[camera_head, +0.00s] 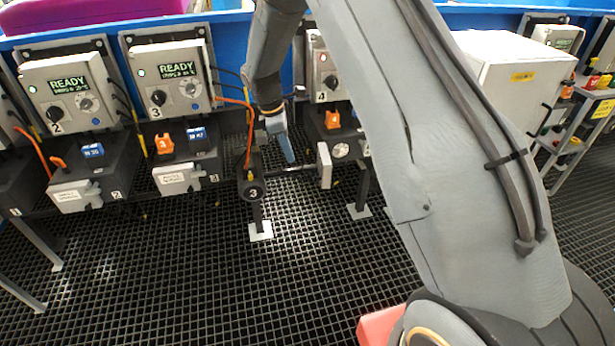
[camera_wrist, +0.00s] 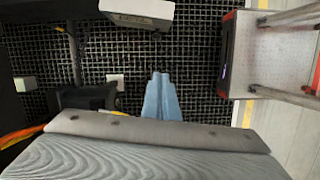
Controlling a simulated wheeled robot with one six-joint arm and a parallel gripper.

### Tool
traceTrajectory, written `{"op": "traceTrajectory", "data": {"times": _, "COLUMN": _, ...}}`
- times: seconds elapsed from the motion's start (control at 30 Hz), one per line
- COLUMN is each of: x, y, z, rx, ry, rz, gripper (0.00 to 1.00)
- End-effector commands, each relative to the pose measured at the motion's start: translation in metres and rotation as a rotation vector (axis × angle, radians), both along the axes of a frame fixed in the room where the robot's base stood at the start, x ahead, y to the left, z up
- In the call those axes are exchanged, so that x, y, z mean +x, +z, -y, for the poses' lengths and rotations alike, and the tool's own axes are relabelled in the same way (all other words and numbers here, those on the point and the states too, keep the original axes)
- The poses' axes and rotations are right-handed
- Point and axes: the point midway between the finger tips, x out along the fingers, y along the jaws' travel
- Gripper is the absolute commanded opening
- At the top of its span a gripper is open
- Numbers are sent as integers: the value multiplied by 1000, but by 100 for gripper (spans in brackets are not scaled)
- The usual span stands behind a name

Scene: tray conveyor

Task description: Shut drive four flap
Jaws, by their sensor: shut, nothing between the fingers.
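The drive four flap (camera_head: 325,165) is a pale plate on the front of the dark drive four box (camera_head: 345,128). It stands swung out from the box front, seen nearly edge-on, and a round pale fitting (camera_head: 340,150) shows beside it. My gripper (camera_head: 289,157) has blue fingers, shut and empty, pointing down just left of the flap, with a small gap visible. In the wrist view the shut fingers (camera_wrist: 160,76) point towards a pale plate (camera_wrist: 140,12) at the top edge, probably the flap. My arm covers the right part of drive four.
Drives two (camera_head: 95,165) and three (camera_head: 188,155) stand to the left with their pale flaps against their fronts. A dark post marked 3 (camera_head: 254,190), with an orange cable, stands left of my gripper. The black grid floor (camera_head: 180,270) in front is clear.

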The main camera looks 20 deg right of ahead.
Motion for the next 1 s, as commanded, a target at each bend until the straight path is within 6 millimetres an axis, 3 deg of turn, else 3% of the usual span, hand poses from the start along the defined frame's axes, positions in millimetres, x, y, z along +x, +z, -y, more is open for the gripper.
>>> {"op": "traceTrajectory", "data": {"times": 0.1, "x": 11, "y": -11, "z": -2, "rx": -10, "ry": 52, "rz": -10, "gripper": 0}}
{"op": "traceTrajectory", "data": {"times": 0.33, "x": 12, "y": -33, "z": 3, "rx": -13, "ry": 64, "rz": -14, "gripper": 0}}
{"op": "traceTrajectory", "data": {"times": 0.77, "x": 9, "y": -113, "z": 23, "rx": -12, "ry": 61, "rz": -16, "gripper": 0}}
{"op": "traceTrajectory", "data": {"times": 1.0, "x": 7, "y": -105, "z": 55, "rx": -12, "ry": 60, "rz": -11, "gripper": 0}}
